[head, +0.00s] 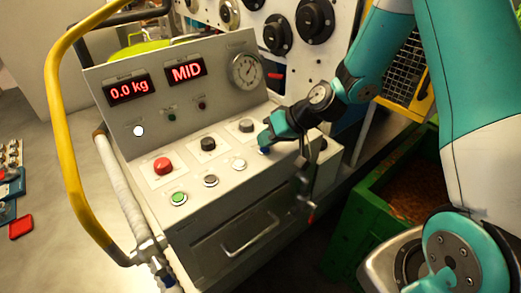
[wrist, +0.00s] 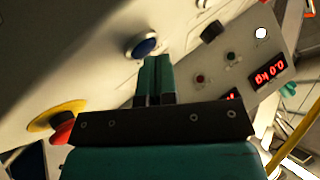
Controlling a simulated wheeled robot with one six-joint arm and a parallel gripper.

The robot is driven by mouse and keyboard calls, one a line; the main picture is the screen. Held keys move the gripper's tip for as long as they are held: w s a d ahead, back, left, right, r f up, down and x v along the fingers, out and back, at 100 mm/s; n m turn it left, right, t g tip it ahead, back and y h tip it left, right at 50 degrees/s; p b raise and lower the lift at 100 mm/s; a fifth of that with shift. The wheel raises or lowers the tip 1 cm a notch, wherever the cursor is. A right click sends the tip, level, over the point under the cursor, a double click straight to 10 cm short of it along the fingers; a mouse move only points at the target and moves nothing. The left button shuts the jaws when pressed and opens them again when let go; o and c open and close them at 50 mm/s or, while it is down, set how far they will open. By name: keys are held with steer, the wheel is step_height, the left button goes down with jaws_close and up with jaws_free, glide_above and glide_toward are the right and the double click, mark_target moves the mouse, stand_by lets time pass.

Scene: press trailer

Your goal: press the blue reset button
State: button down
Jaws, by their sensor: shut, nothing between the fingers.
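The blue button (head: 264,150) sits at the right end of the lower button row on the grey sloped console. In the head view, my gripper partly covers it. In the wrist view, the round blue button (wrist: 145,46) with its pale ring shows just beyond and slightly left of the fingertips. My gripper (head: 264,138) is shut and empty, its teal fingers close above the button. The fingers also show in the wrist view (wrist: 157,58). I cannot tell whether the fingertips touch the button.
The same row holds a white button (head: 239,164), a black button (head: 210,180) and a green button (head: 179,198). A red mushroom button (head: 162,166) and black knobs (head: 208,144) stand above. A red mushroom on a yellow base (wrist: 58,118) is near my gripper. A yellow rail (head: 62,115) runs left.

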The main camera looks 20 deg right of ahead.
mark_target(259, 160)
steer(key=shift+r+p, duration=0.35)
steer(key=shift+r, duration=0.3)
step_height(259, 160, up, 5)
steer(key=p, duration=0.3)
steer(key=shift+p, duration=0.3)
stand_by(0.4)
steer(key=shift+a+r, duration=0.1)
steer(key=s+a+r+n+g+b, duration=0.4)
steer(key=s+a, duration=0.3)
steer(key=s, duration=0.4)
steer(key=s+r+n+g+h+b, duration=0.1)
steer(key=s+r+h+b, duration=0.2)
steer(key=s, duration=1.1)
steer(key=shift+d+r, duration=0.3)
steer(key=shift+d, duration=0.15)
